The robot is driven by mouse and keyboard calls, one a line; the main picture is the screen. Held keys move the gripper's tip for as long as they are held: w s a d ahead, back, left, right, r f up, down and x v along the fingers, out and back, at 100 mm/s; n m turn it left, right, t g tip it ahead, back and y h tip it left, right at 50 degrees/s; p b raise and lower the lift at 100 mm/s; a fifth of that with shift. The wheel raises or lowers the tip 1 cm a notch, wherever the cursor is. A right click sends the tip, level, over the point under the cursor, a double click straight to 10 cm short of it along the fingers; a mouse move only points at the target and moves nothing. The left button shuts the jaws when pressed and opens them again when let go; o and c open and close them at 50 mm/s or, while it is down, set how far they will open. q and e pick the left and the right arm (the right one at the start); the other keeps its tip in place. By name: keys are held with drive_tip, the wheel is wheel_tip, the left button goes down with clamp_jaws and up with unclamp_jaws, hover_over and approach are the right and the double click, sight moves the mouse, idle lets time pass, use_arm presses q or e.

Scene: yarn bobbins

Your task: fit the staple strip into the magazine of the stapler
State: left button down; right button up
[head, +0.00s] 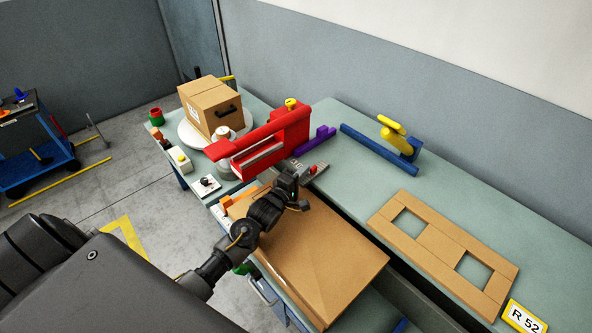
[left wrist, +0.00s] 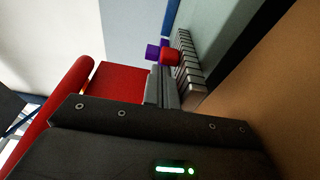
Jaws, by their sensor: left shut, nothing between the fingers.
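The red stapler (head: 265,140) stands at the back of the bench, with a pale slot along its side facing me. Its red body (left wrist: 118,82) also shows in the left wrist view. My left gripper (head: 308,172) is at the stapler's right end, above the cardboard sheet's far edge, shut and empty. Its closed fingers (left wrist: 163,90) show in the left wrist view. Just past the fingertips is a small red knob (left wrist: 170,57); whether they touch it I cannot tell. Beside them lies a grey ribbed metal strip (left wrist: 188,66), which looks like the staple strip. My right gripper is out of view.
A brown cardboard sheet (head: 335,265) lies in front of the bench. A cardboard box (head: 208,105) stands behind the stapler on the left. A purple block (head: 322,138) and a blue bar (head: 365,150) lie to the right. A cardboard frame (head: 435,242) lies further right.

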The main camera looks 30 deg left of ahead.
use_arm(q)
drive_tip(key=shift+a, duration=0.1)
drive_tip(key=shift+a, duration=0.3)
drive_tip(key=a, duration=0.2)
drive_tip(key=shift+s+a, duration=0.2)
drive_tip(key=shift+a, duration=0.15)
drive_tip(key=shift+s+a+f, duration=0.15)
drive_tip(key=shift+s+a, duration=0.05)
drive_tip(key=shift+s, duration=0.3)
drive_tip(key=shift+s+a+f, duration=0.15)
drive_tip(key=shift+s, duration=0.3)
drive_tip(key=s+b, duration=0.1)
drive_tip(key=s, duration=0.5)
drive_tip(key=s+a+b, duration=0.1)
drive_tip(key=s, duration=0.5)
drive_tip(key=s+b, duration=0.1)
drive_tip(key=s, duration=0.5)
drive_tip(key=shift+s+a+r+b, duration=0.1)
drive_tip(key=shift+a+r+b, duration=0.15)
drive_tip(key=shift+b, duration=0.15)
drive_tip(key=shift+s, duration=0.15)
